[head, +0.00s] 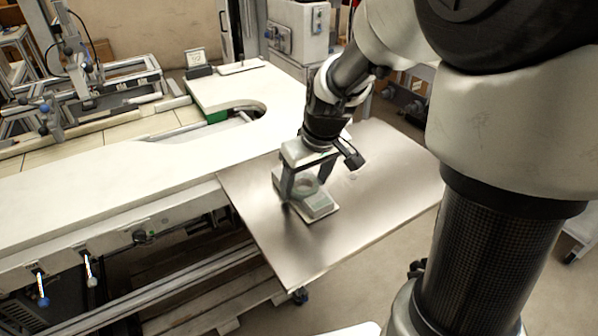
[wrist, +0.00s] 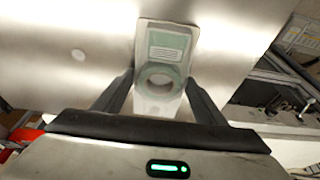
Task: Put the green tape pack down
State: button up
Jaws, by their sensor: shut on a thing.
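The green tape pack (head: 316,205) is a pale green and white blister card with a ring-shaped reel. It is between the fingers of my gripper (head: 305,190), low over the metal plate (head: 385,180). In the wrist view the pack (wrist: 165,45) shows its label at the far end and the round reel nearer to me. My gripper (wrist: 160,92) has one finger on each side of the pack and is shut on it. I cannot tell whether the pack touches the plate, as its underside is hidden.
A long white workbench (head: 100,200) adjoins the plate on the left, with a curved cut-out. A small sign (head: 196,60) stands at its back. A wooden pallet (head: 190,310) lies below.

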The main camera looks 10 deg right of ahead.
jog(key=shift+f, duration=0.25)
jog(key=o, duration=1.2)
jog(key=shift+r, duration=0.1)
jog(key=shift+r, duration=0.35)
jog(key=p+v, duration=0.2)
jog(key=v, duration=1)
